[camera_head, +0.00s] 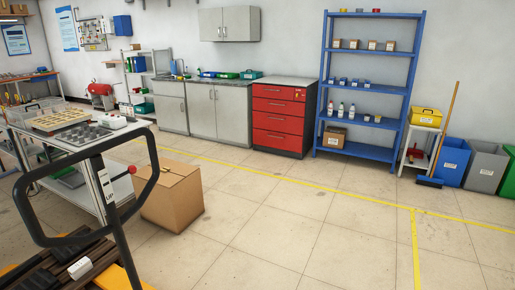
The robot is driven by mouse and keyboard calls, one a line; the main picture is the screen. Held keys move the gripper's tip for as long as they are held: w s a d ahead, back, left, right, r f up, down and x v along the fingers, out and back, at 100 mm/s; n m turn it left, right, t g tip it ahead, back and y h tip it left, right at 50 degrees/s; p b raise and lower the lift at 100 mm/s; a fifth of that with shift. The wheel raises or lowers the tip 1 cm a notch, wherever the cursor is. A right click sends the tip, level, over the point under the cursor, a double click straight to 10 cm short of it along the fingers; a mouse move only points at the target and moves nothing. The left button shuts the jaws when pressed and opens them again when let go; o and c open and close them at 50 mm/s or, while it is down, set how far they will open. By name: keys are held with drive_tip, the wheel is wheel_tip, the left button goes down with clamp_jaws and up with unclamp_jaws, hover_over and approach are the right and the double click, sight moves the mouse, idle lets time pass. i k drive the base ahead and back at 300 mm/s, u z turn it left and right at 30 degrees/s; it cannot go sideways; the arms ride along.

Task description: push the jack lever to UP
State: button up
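A black loop handle (157,181) on a dark post stands large in the left foreground. Inside the loop, a short lever with a red knob (131,169) sticks out to the right, beside a narrow white label plate (106,188). This appears to be the jack lever. The label is too small to read, so I cannot tell which position the lever is in. My gripper is not in view.
A cardboard box (172,197) stands on the floor just behind the loop. A workbench (75,140) with trays is at left. A red drawer cabinet (281,118) and blue shelf (367,85) line the back wall. The floor (290,225) at centre and right is clear.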

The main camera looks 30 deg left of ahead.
sight(132, 169)
drive_tip(key=i, duration=1.6)
drive_tip(key=u, duration=3.2)
drive_tip(key=i, duration=1)
drive_tip(key=z, duration=0.05)
